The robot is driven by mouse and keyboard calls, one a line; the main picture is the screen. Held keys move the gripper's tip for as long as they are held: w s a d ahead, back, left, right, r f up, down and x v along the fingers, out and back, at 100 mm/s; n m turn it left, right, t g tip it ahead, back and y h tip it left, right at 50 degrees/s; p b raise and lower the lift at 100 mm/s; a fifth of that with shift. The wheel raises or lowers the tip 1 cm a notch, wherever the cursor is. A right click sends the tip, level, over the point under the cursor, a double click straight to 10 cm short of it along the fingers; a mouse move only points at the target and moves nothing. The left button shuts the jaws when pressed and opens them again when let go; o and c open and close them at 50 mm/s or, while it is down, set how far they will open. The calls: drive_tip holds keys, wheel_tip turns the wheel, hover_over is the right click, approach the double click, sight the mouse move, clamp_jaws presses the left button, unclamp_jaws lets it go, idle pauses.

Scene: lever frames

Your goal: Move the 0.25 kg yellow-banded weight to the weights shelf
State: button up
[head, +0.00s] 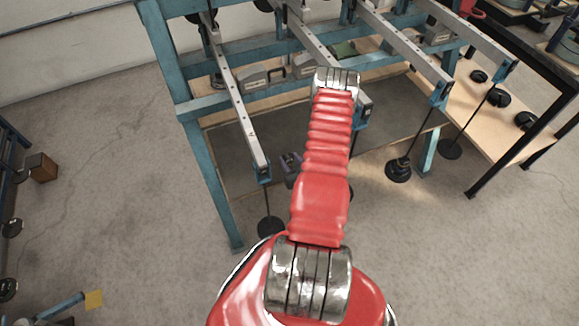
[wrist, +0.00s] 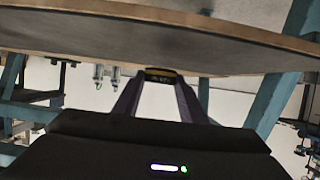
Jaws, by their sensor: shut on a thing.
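In the wrist view my gripper (wrist: 160,82) is shut on a small dark weight with a yellow band (wrist: 160,72), held between the fingertips. The weight overlaps the edge of a wooden board (wrist: 60,45) in that view; I cannot tell whether they touch. In the head view my red arm hides most of the gripper, and the weight cannot be made out. A pale wooden shelf (head: 478,130) with several black weights (head: 498,97) is at the right of the blue frame; I cannot tell whether it is the weights shelf.
A blue frame (head: 215,185) carries several long metal levers (head: 240,115) with black weights hanging on rods, including one at the right (head: 398,170). A dark table frame (head: 510,150) stands at far right. The concrete floor (head: 130,180) at left is mostly clear.

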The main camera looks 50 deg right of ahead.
sight(290, 166)
drive_tip(key=shift+f, duration=1.9)
drive_tip(key=o, duration=1.1)
drive_tip(key=shift+c, duration=0.2)
drive_tip(key=v, duration=1.2)
drive_tip(key=shift+s, duration=0.1)
